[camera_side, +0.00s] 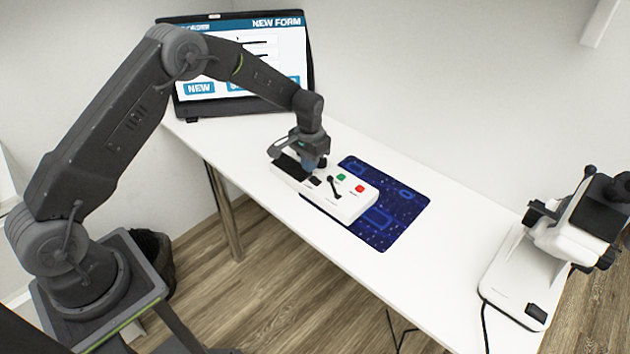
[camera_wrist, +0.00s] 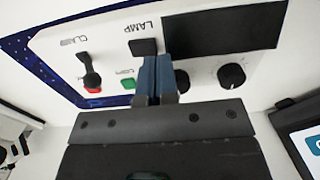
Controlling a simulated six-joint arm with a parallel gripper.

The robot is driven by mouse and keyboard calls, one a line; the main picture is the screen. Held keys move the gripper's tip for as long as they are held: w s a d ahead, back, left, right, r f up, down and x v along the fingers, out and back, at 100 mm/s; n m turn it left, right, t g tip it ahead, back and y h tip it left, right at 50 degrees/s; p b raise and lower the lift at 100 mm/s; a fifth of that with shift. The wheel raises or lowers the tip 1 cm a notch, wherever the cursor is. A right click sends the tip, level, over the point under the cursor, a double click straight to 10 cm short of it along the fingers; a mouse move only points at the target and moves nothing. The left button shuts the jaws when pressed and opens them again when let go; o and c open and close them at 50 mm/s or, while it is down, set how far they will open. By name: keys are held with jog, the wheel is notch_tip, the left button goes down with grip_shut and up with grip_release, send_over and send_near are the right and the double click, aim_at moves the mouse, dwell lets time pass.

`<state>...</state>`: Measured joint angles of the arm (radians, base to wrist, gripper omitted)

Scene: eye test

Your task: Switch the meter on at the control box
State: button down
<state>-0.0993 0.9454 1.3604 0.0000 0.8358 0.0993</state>
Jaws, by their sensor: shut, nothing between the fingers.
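The white control box (camera_side: 350,207) lies on the table in the side view, and its face (camera_wrist: 205,60) fills much of the wrist view. It has a dark blank panel (camera_wrist: 225,27), a black switch labelled LAMP (camera_wrist: 143,47), a black lever by the label CLAMP (camera_wrist: 90,72), a green button (camera_wrist: 128,84), a red button (camera_wrist: 94,90) and a black knob (camera_wrist: 232,76). A second knob (camera_wrist: 182,80) is partly behind the fingers. No label reading meter is legible. My gripper (camera_side: 310,165) is shut and empty, its blue fingertips (camera_wrist: 156,58) beside the LAMP switch; contact is unclear.
A blue patterned mat (camera_side: 405,205) lies under and behind the box. A monitor (camera_side: 245,60) showing a form stands at the table's far left end. A white microscope (camera_side: 560,235) stands at the right. The white table (camera_side: 470,230) is bare between mat and microscope.

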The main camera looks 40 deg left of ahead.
aim_at(311, 177)
jog(key=shift+f, duration=1)
dwell(0.8)
notch_tip(311, 177, up, 7)
dwell(0.8)
jog(key=shift+d+f, duration=0.15)
jog(key=shift+f, duration=1.15)
jog(key=shift+d+f, duration=0.1)
jog(key=shift+f, duration=1.15)
